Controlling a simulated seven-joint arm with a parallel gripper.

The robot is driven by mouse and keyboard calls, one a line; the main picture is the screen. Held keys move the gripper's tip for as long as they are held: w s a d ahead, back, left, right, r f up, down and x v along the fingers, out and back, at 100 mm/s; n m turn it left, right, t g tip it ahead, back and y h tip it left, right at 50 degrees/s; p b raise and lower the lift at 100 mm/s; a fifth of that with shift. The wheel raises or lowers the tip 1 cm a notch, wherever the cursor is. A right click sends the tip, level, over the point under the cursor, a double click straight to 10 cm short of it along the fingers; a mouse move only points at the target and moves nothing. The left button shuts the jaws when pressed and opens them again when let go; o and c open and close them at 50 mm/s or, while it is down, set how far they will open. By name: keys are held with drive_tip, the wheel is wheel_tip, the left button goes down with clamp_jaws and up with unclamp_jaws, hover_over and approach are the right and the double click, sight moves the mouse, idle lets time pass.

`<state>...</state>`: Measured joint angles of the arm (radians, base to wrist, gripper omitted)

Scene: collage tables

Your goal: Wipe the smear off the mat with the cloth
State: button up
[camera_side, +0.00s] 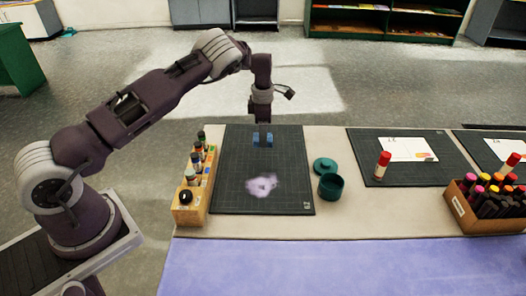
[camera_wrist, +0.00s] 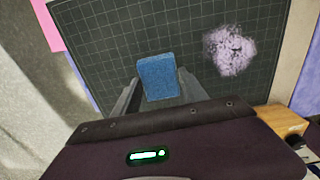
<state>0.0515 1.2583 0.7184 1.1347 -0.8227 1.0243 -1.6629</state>
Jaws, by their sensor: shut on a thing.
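The dark gridded mat (camera_side: 235,165) lies on the table, and it fills much of the wrist view (camera_wrist: 110,50). A pale purple-white smear (camera_side: 262,185) is on its nearer half in the side view; it shows at the upper right in the wrist view (camera_wrist: 229,50). My gripper (camera_side: 262,138) is over the far part of the mat, apart from the smear. In the wrist view its fingers (camera_wrist: 157,85) are shut on the blue cloth (camera_wrist: 158,76), a small folded block. Whether the cloth touches the mat I cannot tell.
A wooden rack (camera_side: 190,208) of small bottles stands along the mat's left edge. A green pot (camera_side: 331,187) and its lid (camera_side: 325,165) are just right of the mat. Farther right are a second mat (camera_side: 405,172) with a glue stick (camera_side: 383,163) and a marker box (camera_side: 490,215).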

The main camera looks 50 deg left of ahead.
drive_tip(key=o, duration=0.5)
drive_tip(key=c, duration=0.7)
drive_tip(key=shift+s+d, duration=0.1)
drive_tip(key=shift+s, duration=0.3)
drive_tip(key=s+d, duration=0.2)
drive_tip(key=s, duration=0.2)
drive_tip(key=s+d, duration=0.2)
drive_tip(key=s, duration=0.3)
drive_tip(key=s+d, duration=0.3)
drive_tip(key=s, duration=0.1)
drive_tip(key=shift+s, duration=0.25)
drive_tip(key=shift+s+d+f, duration=0.1)
drive_tip(key=shift+s+f, duration=0.1)
drive_tip(key=shift+f, duration=1.9)
